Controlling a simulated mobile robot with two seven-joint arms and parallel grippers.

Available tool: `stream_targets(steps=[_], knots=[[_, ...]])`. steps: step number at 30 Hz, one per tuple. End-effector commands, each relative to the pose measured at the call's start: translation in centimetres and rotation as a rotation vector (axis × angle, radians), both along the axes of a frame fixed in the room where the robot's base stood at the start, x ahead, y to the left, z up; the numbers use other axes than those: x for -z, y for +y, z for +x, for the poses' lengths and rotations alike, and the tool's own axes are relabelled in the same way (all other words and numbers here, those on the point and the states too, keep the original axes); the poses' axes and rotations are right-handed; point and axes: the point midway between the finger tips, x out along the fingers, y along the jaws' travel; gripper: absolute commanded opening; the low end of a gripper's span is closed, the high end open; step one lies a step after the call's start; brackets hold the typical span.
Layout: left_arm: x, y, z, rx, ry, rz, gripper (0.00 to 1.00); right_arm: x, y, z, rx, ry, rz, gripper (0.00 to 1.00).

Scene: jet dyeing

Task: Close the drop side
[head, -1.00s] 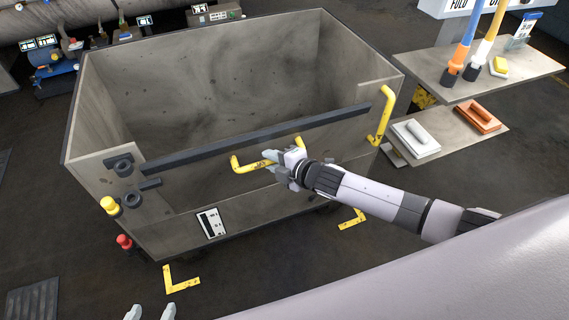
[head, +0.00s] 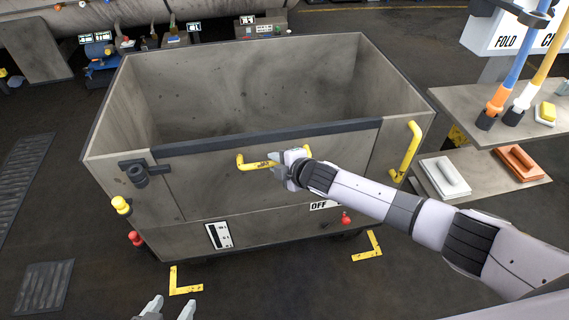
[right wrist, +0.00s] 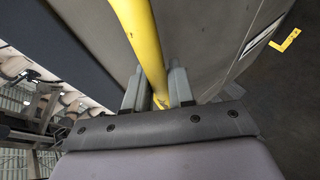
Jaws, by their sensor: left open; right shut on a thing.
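The drop side (head: 215,192) is the grey front panel of a large grey bin (head: 112,115). It stands upright, its dark top rail (head: 265,138) about level with the bin's front rim. A yellow handle (head: 248,165) is on its front face. My right gripper (head: 279,161) is shut on this handle. In the right wrist view the yellow bar (right wrist: 140,35) runs between the two fingers (right wrist: 156,88). A dark latch (head: 136,172) sits at the panel's left end; I cannot tell its state. My left gripper (head: 168,308) is open and empty, low at the bottom edge.
A fixed yellow handle (head: 408,150) is at the bin's right corner. Yellow (head: 121,204) and red (head: 136,238) knobs stick out at the left. A shelf (head: 490,115) with brushes stands at right. Yellow floor marks (head: 185,284) lie before the bin.

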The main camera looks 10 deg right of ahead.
Motion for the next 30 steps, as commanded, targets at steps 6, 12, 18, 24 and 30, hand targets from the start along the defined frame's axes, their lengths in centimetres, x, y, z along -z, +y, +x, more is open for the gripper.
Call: stream_targets(steps=[6, 12, 18, 24, 30], knots=[[0.01, 0.04, 0.00, 0.000, 0.000, 0.001, 0.66, -0.16, 0.21, 0.42, 0.005, 0.009, -0.002, 0.00], [0.02, 0.07, 0.00, 0.000, 0.001, 0.002, 0.66, -0.26, 0.24, 0.53, 0.007, 0.009, -0.001, 0.00], [0.03, 0.09, 0.00, 0.000, 0.001, 0.002, 0.66, -0.39, 0.23, 0.63, 0.007, 0.006, -0.001, 0.00], [0.05, 0.10, 0.00, 0.000, 0.001, 0.002, 0.66, -0.46, 0.28, 0.65, 0.005, 0.005, 0.000, 0.44], [0.02, 0.10, 0.00, 0.000, 0.001, 0.002, 0.66, -0.54, 0.31, 0.63, 0.005, 0.003, 0.002, 0.44]])
